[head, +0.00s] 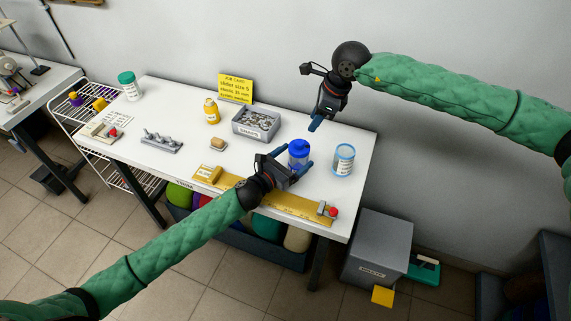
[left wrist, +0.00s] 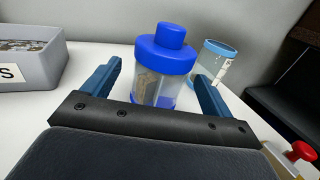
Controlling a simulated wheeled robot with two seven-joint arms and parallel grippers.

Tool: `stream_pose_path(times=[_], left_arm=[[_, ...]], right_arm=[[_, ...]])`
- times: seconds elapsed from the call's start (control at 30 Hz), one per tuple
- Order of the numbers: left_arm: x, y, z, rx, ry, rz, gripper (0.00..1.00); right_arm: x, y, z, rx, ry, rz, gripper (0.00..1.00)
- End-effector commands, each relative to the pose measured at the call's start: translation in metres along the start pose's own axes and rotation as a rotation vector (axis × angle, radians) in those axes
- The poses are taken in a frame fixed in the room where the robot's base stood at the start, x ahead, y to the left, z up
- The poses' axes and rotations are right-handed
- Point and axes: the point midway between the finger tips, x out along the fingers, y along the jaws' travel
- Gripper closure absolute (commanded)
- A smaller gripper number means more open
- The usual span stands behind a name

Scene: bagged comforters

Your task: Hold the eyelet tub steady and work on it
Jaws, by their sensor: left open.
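A clear tub with a blue lid and a raised blue cap (head: 299,148) stands upright on the white table (head: 176,93). It also shows in the left wrist view (left wrist: 162,70), with something brownish inside. My left gripper (head: 293,161) is open, with its fingers to either side of this tub and no clear contact. A second clear tub with a pale blue rim and white label (head: 343,160) stands to its right; I cannot read which is the eyelet tub. My right gripper (head: 315,124) hangs above the table's back edge, apart from both tubs; its finger gap is unclear.
A grey bin of small parts (head: 256,124) stands behind left, near a yellow bottle (head: 211,111) and yellow card (head: 235,88). A yellow ruler (head: 290,207) lies along the front edge, with a red-knobbed item (head: 328,210) at its right end.

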Motion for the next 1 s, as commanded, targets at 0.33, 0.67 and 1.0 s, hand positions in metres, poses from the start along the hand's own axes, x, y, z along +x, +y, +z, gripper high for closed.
stream_pose_path(times=[0.33,0.67,1.0], left_arm=[[0.024,0.0,0.0,0.0,0.0,0.0,0.14],[0.024,0.0,0.0,-0.001,0.0,0.0,0.32],[0.024,0.0,0.0,-0.001,0.0,0.0,0.62]], right_arm=[[0.0,0.0,0.0,0.0,0.0,0.0,0.64],[0.0,0.0,0.0,0.0,0.0,0.0,0.64],[0.0,0.0,0.0,0.0,0.0,0.0,0.64]])
